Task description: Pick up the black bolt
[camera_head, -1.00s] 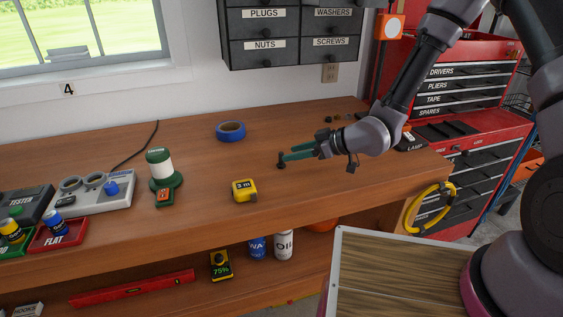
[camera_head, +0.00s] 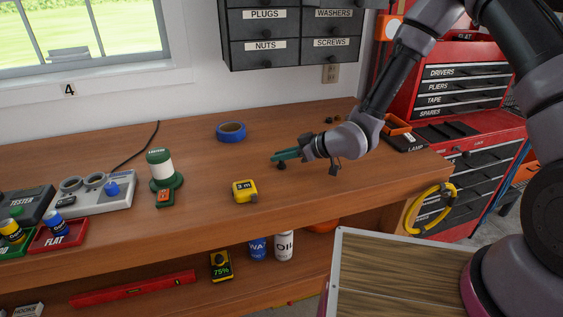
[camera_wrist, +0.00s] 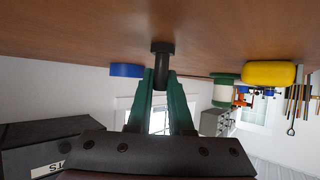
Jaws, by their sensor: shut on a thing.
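The black bolt (camera_head: 281,167) stands head-down at the middle of the wooden workbench, and only its lower end shows below my fingers in the head view. My gripper (camera_head: 276,157) reaches in from the right with its green fingers level and low over the bench. In the wrist view, which looks upside down, the bolt (camera_wrist: 162,50) sits between the tips of the green fingers (camera_wrist: 161,80), which are shut on its shank. Its wide head points to the bench top. I cannot tell whether the head still touches the bench.
A yellow tape measure (camera_head: 245,190) lies in front left of the bolt, and a blue tape roll (camera_head: 231,131) lies behind left. A green-and-white lantern (camera_head: 162,169) stands farther left. Small dark parts (camera_head: 337,119) lie at the back right. The bench around the bolt is clear.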

